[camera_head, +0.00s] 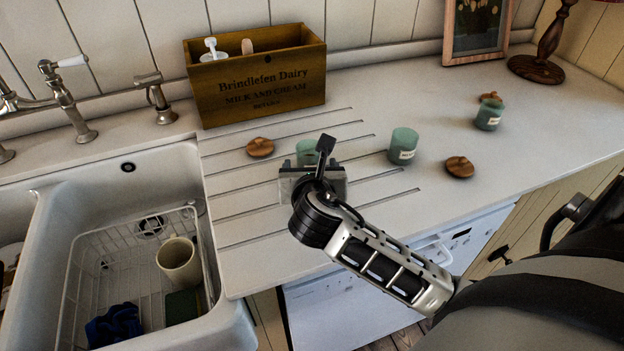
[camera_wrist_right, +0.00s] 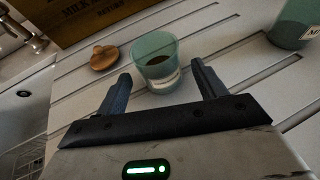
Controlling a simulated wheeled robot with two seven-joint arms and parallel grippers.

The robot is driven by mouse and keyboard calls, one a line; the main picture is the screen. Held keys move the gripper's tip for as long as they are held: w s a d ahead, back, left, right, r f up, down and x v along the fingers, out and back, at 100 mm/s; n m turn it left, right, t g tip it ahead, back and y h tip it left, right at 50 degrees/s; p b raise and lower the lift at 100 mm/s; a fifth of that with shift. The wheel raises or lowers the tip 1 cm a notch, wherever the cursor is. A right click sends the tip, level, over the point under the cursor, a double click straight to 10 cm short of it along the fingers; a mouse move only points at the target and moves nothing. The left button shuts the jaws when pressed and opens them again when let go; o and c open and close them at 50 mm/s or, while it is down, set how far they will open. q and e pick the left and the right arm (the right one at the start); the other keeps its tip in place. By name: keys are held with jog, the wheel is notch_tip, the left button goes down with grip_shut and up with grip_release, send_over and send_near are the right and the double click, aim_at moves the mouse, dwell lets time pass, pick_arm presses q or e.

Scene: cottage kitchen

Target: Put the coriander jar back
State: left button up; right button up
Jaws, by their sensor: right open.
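Three green glass jars with pale labels stand on the counter; I cannot read which is coriander. One jar (camera_head: 307,152) is just beyond my right gripper (camera_head: 311,168), which partly hides it in the head view. In the right wrist view this jar (camera_wrist_right: 154,62) is upright and uncovered, with dark contents, ahead of and between the open fingertips. The second jar (camera_head: 403,146) stands to the right, and the third jar (camera_head: 488,115) farther right. Wooden lids lie by them: one lid (camera_head: 260,147) at left, another lid (camera_head: 460,167) at right, a third lid (camera_head: 490,97) behind.
A wooden dairy crate (camera_head: 258,88) holding a white pump bottle (camera_head: 213,50) stands at the back. The sink (camera_head: 100,190) with a wire rack and mug (camera_head: 179,262) is left. A lamp (camera_head: 537,68) and picture frame (camera_head: 477,30) are back right. The counter between is mostly clear.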

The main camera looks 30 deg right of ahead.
jog(key=v, duration=0.9)
jog(key=shift+r, duration=0.1)
